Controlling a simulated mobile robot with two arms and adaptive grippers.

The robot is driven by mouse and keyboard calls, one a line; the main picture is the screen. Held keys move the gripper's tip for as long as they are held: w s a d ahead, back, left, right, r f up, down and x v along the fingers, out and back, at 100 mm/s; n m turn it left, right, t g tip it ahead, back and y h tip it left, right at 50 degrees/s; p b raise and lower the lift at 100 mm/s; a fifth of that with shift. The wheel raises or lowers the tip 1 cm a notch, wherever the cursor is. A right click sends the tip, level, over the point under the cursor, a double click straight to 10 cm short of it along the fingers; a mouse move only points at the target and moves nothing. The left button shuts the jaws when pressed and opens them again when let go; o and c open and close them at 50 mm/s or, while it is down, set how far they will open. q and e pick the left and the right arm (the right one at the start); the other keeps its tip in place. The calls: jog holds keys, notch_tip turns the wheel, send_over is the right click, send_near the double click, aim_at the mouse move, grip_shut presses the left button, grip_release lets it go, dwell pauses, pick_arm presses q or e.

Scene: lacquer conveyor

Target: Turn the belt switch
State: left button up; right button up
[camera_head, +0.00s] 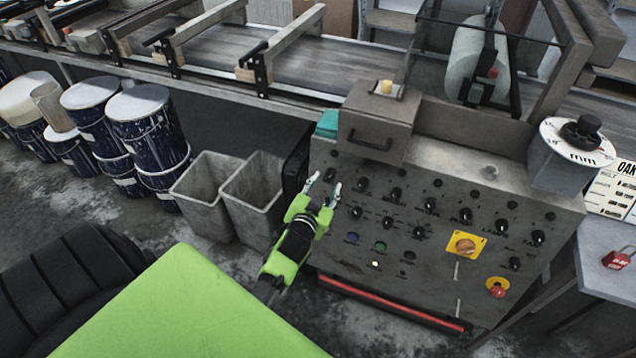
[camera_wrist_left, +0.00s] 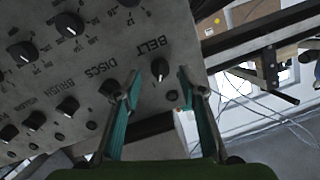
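The belt switch is a small black knob (camera_wrist_left: 172,95) next to the printed word BELT on the grey control panel (camera_wrist_left: 110,40). In the left wrist view it shows between my two teal fingers, with a gap to each side. My left gripper (camera_wrist_left: 172,72) is open and empty. In the head view my left gripper (camera_head: 324,186) is at the upper left of the control panel (camera_head: 340,240), its fingertips either side of a black knob (camera_head: 330,174). I cannot tell how far the fingertips are from the panel face. My right gripper is not in view.
More black knobs (camera_head: 430,204) fill the panel, with a yellow-backed switch (camera_head: 465,245) and a red button (camera_head: 497,288). A drawer box (camera_head: 375,130) sits above the gripper. Grey bins (camera_head: 210,200) and dark drums (camera_head: 145,125) stand left; the conveyor (camera_head: 320,60) runs behind.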

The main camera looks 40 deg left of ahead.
pick_arm(q)
jog(key=v, duration=0.9)
jog(key=s+d+f+m+g+h, duration=0.15)
jog(key=s+d+f, duration=0.25)
jog(key=f, duration=0.7)
jog(key=s+d+f+g+h, duration=0.1)
jog(key=s+d+f+g, duration=0.3)
jog(key=f, duration=0.6)
jog(key=s+d+f+g+h, duration=0.1)
jog(key=s+d+f+h, duration=0.3)
jog(key=f, duration=0.7)
jog(key=s+f+g, duration=0.2)
jog(key=s+f, duration=0.3)
jog(key=s, duration=0.4)
jog(key=s+a+f+g+y, duration=0.1)
jog(key=s+f, duration=0.3)
jog(key=s, duration=0.6)
jog(key=s+f+g, duration=0.3)
jog(key=s+f, duration=0.2)
jog(key=s, duration=0.5)
jog(key=shift+a+f+m+g+y, duration=0.25)
jog(key=shift+f+m+g+y, duration=0.1)
jog(key=shift+m, duration=0.1)
jog(key=shift+s, duration=0.15)
